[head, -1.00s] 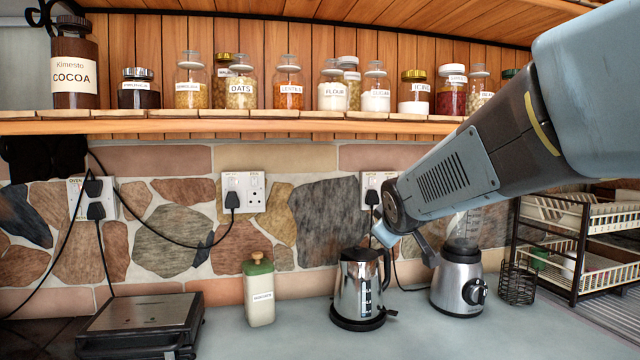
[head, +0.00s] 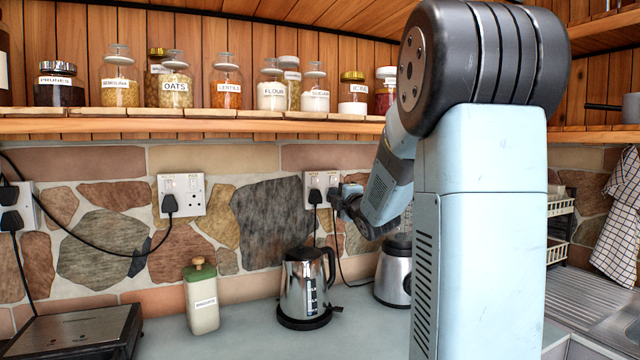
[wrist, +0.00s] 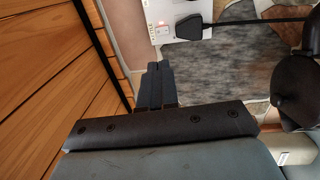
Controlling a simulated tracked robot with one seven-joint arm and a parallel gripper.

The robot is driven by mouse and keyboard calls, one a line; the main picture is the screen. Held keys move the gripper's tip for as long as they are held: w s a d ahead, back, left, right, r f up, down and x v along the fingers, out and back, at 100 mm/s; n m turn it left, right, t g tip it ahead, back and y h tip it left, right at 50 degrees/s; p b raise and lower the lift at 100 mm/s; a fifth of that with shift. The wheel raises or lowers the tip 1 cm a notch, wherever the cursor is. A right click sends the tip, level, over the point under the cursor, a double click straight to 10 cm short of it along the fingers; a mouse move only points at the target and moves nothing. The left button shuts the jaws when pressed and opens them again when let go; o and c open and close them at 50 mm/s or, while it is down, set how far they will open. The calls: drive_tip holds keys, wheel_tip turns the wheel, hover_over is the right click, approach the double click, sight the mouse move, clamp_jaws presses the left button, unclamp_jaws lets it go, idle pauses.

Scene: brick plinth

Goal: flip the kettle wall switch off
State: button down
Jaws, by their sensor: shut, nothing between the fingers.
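The white double wall socket (head: 316,183) above the kettle has two black plugs in it; its small labels are too blurred to read. The kettle (head: 304,285) is steel with a black handle and stands on its base below the socket. My gripper (head: 343,197) is shut and empty, close to the socket's right edge; contact cannot be told. In the wrist view, the shut fingers (wrist: 157,75) point towards the socket plate (wrist: 176,12). The other switch is not clear.
The jar shelf (head: 200,126) runs above the socket. The blender (head: 393,272) stands right of the kettle, partly behind my arm. A green-lidded canister (head: 202,300) stands to the left. Another socket (head: 181,195) is further left. Cords hang beside the kettle.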

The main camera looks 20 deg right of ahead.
sight(314, 179)
drive_tip(key=w, duration=0.4)
drive_tip(key=w+r, duration=0.1)
drive_tip(key=w, duration=0.9)
drive_tip(key=shift+r, duration=0.35)
